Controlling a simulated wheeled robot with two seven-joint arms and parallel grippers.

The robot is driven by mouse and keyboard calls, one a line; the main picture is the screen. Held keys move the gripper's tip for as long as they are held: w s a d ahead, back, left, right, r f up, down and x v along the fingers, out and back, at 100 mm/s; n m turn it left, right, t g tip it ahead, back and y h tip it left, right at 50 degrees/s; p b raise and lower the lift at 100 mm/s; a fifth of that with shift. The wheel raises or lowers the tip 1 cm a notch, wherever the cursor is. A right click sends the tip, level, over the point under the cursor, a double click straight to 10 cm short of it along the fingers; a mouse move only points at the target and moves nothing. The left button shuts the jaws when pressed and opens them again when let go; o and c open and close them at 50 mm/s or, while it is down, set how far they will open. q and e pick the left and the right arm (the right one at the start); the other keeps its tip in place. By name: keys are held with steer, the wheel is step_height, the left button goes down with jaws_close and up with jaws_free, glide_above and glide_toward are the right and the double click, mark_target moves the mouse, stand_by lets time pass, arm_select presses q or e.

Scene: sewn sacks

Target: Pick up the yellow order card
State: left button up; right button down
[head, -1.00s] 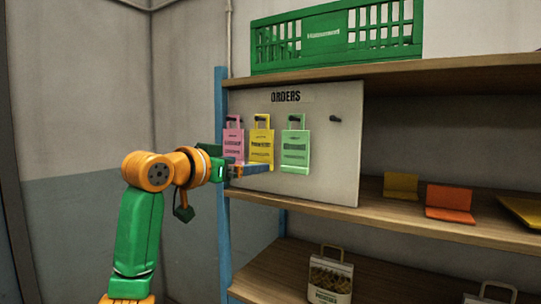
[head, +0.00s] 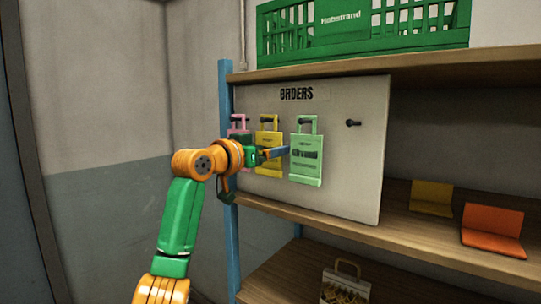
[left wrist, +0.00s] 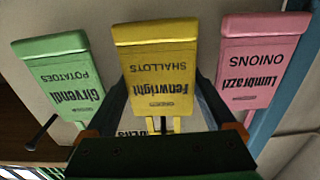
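The yellow order card (head: 268,139) hangs by its handle from a peg on the white orders board (head: 350,170), between the pink card (head: 238,124) and the green card (head: 306,159). My left gripper (head: 275,153) is in front of the yellow card and hides its middle. In the left wrist view the yellow card (left wrist: 158,65) reads "Fenwright Shallots" upside down. My left gripper (left wrist: 160,100) is open there, with one dark finger on each side of the card's handle end. I cannot tell whether the fingers touch it. My right gripper is not in view.
The green card (left wrist: 62,80) and the pink card (left wrist: 255,70) hang close on either side. A free peg (head: 352,123) sticks out at right. A green crate (head: 360,30) stands on the shelf above. Yellow (head: 431,196) and orange (head: 493,230) stands sit on the middle shelf.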

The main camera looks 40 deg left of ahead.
arm_select(q)
steer(key=shift+s+d+r, duration=0.15)
steer(key=shift+s+r, duration=0.05)
steer(key=shift+s, duration=0.3)
steer(key=c, duration=0.6)
steer(key=shift+s, duration=0.15)
steer(key=shift+w+r, duration=0.2)
steer(key=shift+w, duration=0.05)
steer(key=shift+w+r, duration=0.1)
steer(key=shift+r, duration=0.15)
steer(key=shift+s+r+b, duration=0.15)
steer(key=shift+s+b, duration=0.05)
steer(key=shift+b, duration=0.25)
steer(key=s+b, duration=0.2)
steer(key=s, duration=0.4)
steer(key=s+d+b, duration=0.1)
steer(key=s+b, duration=0.1)
steer(key=s, duration=0.4)
steer(key=s+d+b, duration=0.1)
steer(key=s, duration=0.5)
steer(key=shift+r+b, duration=0.15)
steer(key=shift+b, duration=0.25)
